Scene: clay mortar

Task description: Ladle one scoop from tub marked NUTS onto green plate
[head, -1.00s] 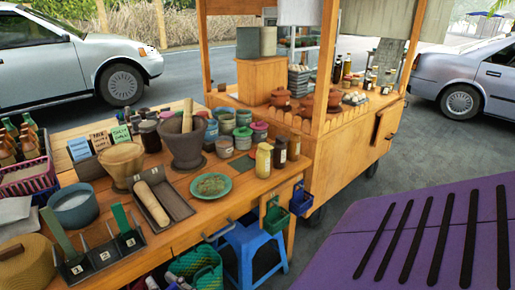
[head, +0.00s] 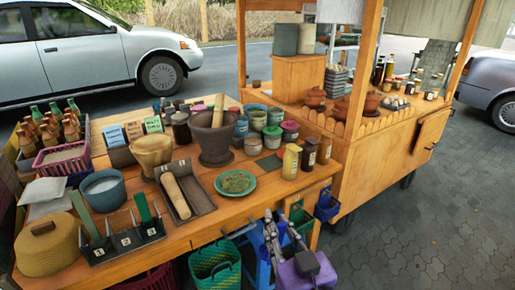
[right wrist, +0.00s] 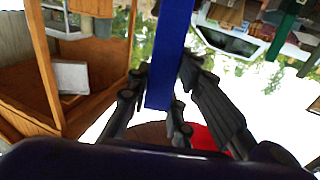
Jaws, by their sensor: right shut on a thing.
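The green plate (head: 250,191) lies near the table's front edge with a greenish-brown heap on its middle. Several small tubs, such as a green one (head: 273,137), stand behind it; I cannot read the word NUTS on any. My right gripper (head: 277,226) is just off the table's front edge, lower right of the plate. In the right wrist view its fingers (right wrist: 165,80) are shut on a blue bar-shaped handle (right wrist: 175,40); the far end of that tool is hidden. My left gripper is out of view.
A tool rack (head: 125,241) with green handles, a tray with a roller (head: 177,197), a mortar (head: 214,142) and a clay-coloured bowl (head: 151,152) crowd the table. Yellow and dark jars (head: 291,162) stand right of the plate. A wooden cart (head: 375,150) is to the right.

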